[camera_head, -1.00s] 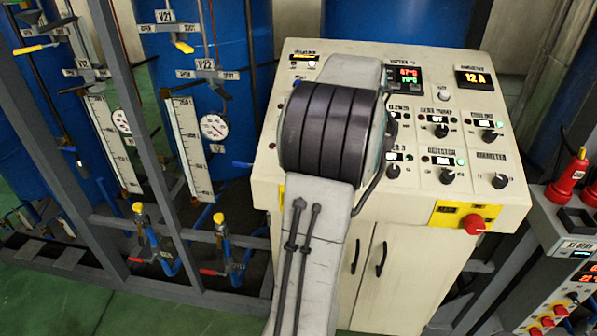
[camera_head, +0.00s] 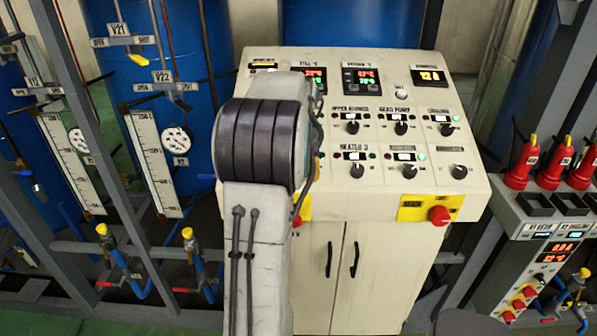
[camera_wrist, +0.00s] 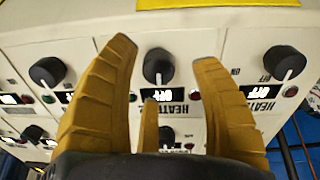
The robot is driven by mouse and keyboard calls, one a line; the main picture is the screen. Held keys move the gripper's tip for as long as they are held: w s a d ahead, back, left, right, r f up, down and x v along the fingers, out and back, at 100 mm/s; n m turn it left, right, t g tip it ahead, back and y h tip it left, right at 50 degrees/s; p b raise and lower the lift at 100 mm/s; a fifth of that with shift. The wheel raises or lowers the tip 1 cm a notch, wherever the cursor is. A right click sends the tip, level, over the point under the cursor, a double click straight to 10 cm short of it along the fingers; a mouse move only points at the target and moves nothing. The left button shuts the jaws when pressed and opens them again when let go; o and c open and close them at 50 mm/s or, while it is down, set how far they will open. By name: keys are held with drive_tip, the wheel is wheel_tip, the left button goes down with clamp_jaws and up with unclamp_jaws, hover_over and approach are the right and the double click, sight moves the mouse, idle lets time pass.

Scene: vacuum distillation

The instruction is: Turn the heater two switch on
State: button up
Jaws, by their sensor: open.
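The cream control panel (camera_head: 330,207) stands in the middle of the head view. My arm covers its left part, where the heater two switch is hidden, and hides my gripper there. The knob labelled HEATER 3 (camera_head: 354,171) shows just right of my arm. In the upside-down wrist view, my gripper (camera_wrist: 165,60) is open and empty. A dark round knob (camera_wrist: 158,66) lies between its yellow fingertips, with no clear contact. The label beside it reads HEATER, but its number is hidden. Its small display (camera_wrist: 163,95) appears to read OFF.
In the wrist view, similar knobs flank the fingers at left (camera_wrist: 48,71) and right (camera_wrist: 284,62). The head view shows a red button (camera_head: 439,215) on a yellow plate, a pipe rack with gauges (camera_head: 174,140) at left, and a red-topped unit (camera_head: 524,160) at right.

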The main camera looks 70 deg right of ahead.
drive_tip(key=shift+b+x, duration=0.55)
drive_tip(key=shift+x, duration=0.65)
drive_tip(key=shift+o, duration=0.2)
clamp_jaws()
